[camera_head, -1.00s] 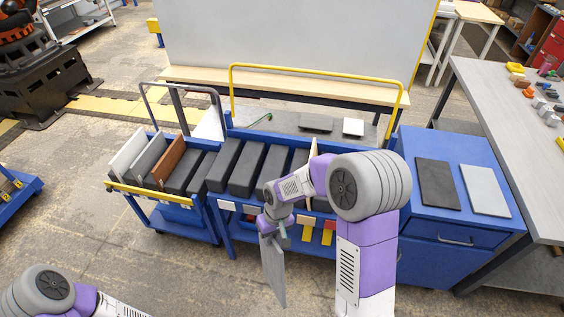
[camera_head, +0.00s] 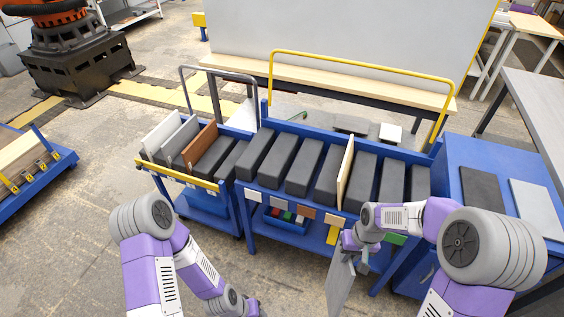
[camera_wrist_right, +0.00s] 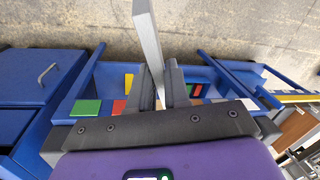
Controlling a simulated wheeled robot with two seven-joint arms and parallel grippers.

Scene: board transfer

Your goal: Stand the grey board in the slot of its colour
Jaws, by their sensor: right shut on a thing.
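The grey board (camera_head: 340,288) hangs upright and edge-on from my right gripper (camera_head: 354,246), in front of the blue slot cart. In the right wrist view the board (camera_wrist_right: 149,38) is clamped between the two fingers of the right gripper (camera_wrist_right: 160,88). The slot cart (camera_head: 262,190) holds a row of black blocks with gaps between them. A cream board (camera_head: 345,172) stands in one slot. My left gripper is out of frame at the bottom.
A smaller blue cart (camera_head: 205,183) at left holds a white, a grey and a brown board. A yellow rail (camera_head: 360,65) rises behind the slot cart. A blue cabinet (camera_head: 455,150) at right carries a black and a light panel. Floor in front is free.

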